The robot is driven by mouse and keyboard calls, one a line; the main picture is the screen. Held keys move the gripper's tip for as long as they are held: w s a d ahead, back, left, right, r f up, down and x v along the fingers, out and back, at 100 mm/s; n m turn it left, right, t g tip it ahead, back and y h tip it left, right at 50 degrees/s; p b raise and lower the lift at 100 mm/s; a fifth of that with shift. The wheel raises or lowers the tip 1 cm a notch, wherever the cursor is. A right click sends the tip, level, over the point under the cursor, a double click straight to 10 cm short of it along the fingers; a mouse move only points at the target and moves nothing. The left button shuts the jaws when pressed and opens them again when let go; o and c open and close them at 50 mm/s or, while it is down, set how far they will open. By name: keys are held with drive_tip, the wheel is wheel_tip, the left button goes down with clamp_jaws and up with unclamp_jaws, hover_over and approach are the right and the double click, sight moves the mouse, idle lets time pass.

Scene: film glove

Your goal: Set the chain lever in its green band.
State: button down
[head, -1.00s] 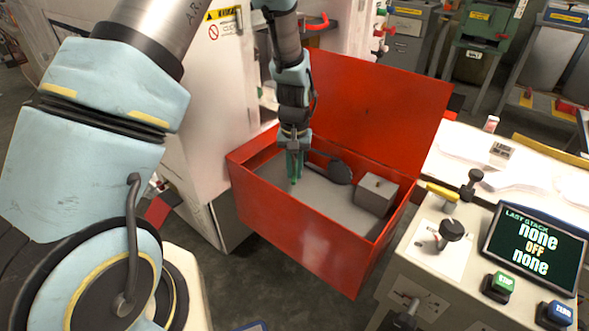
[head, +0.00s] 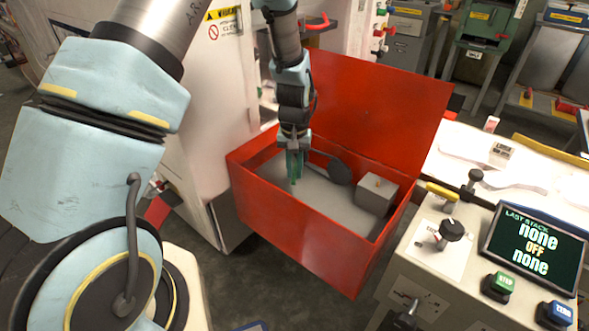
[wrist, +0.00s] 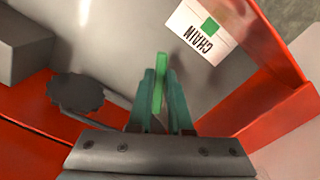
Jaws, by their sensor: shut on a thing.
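My gripper (head: 294,168) reaches down into the open red box (head: 300,238); its teal fingers also show in the wrist view (wrist: 160,100). The fingers are shut. A dark rod runs from a dark round disc (head: 340,172) to the fingers, and it seems to be the chain lever; the disc also shows in the wrist view (wrist: 75,91). A bright green bar (wrist: 160,75) stands between the fingertips; I cannot tell whether it is part of the lever or the green band. A white CHAIN label (wrist: 200,33) with a green square lies on the grey floor beyond the fingers.
A grey block (head: 375,196) stands in the right part of the box. The red lid (head: 380,105) stands open behind. A control panel with a screen (head: 535,247) and knob (head: 452,229) is at the right. A white cabinet (head: 205,110) stands close on the left.

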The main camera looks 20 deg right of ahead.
drive_tip(key=shift+m, duration=0.3)
drive_tip(key=m, duration=0.1)
drive_tip(key=w+a+m, duration=0.1)
drive_tip(key=m, duration=0.1)
drive_tip(key=shift+a, duration=0.15)
drive_tip(key=shift+w+a+m, duration=0.2)
drive_tip(key=shift+w+m, duration=0.1)
drive_tip(key=shift+m, duration=0.35)
drive_tip(key=shift+w+a+m, duration=0.15)
drive_tip(key=shift+w+m, duration=0.1)
drive_tip(key=shift+m, duration=0.4)
drive_tip(key=c, duration=0.8)
unclamp_jaws()
drive_tip(key=shift+c, duration=0.2)
wheel_tip(320, 180, up, 11)
drive_tip(key=b, duration=0.1)
